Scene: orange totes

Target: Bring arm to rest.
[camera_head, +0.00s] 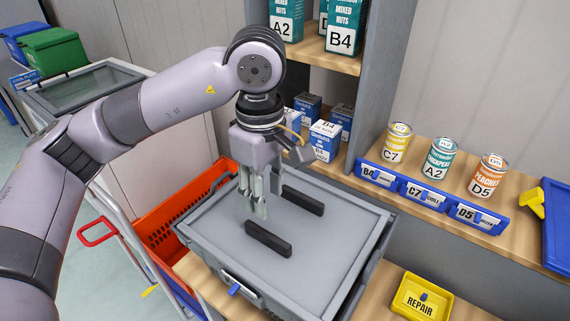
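My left arm reaches in from the left, bends at a raised elbow joint and hangs its wrist down. My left gripper (257,207) points down above the grey lid of a closed tote (215,232). Its fingers look close together with nothing visible in them, but their exact gap is unclear from this angle. Whether the tips touch the lid is also unclear. My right arm and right gripper are not in view.
Two black bars (268,239) (303,200) lie on the lid near the gripper. An orange tote (165,222) stands behind left. The shelf at right holds a C7 can (396,143), A2 can (438,158), D5 can (488,176) and blue label bins. A yellow REPAIR bin (421,297) sits front right.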

